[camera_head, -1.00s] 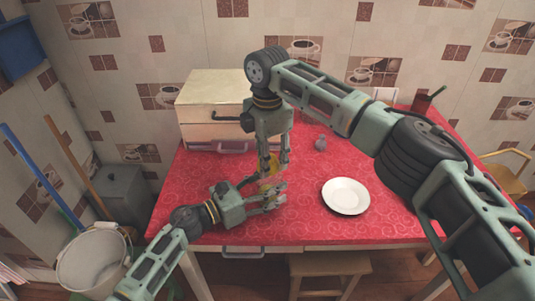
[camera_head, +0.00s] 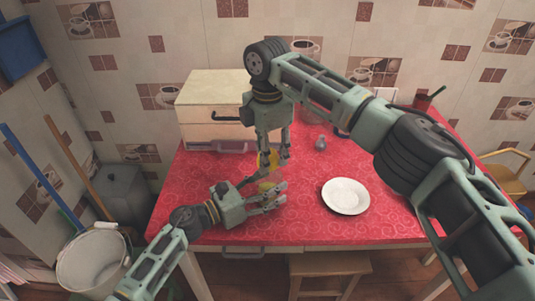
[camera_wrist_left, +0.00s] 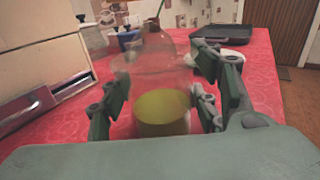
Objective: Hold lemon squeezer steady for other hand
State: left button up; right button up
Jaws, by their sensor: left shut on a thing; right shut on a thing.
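The lemon squeezer (camera_wrist_left: 160,112) appears in the left wrist view as a see-through vessel with yellow-green in its lower part. It stands between the fingers of my left gripper (camera_wrist_left: 165,105). In the head view my left gripper (camera_head: 274,196) is low over the table's front left, shut on the squeezer, which shows there only as a small yellow patch (camera_head: 267,187). My right gripper (camera_head: 273,158) points down just above and behind it, shut on a small yellow thing (camera_head: 264,159), perhaps a lemon, mostly hidden by the fingers.
The table has a red patterned oilcloth (camera_head: 215,170). A white plate (camera_head: 346,196) lies to the right of the grippers. A small grey object (camera_head: 320,142) stands behind the plate. A cream box (camera_head: 210,95) with a drawer stands at the back left. The right front is clear.

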pick_arm(q)
jog(key=shift+f, duration=0.15)
pick_arm(e)
jog(key=shift+r, duration=1.45)
pick_arm(q)
jog(key=o, duration=1.5)
jog(key=shift+c, duration=0.2)
jog(key=v, duration=1.2)
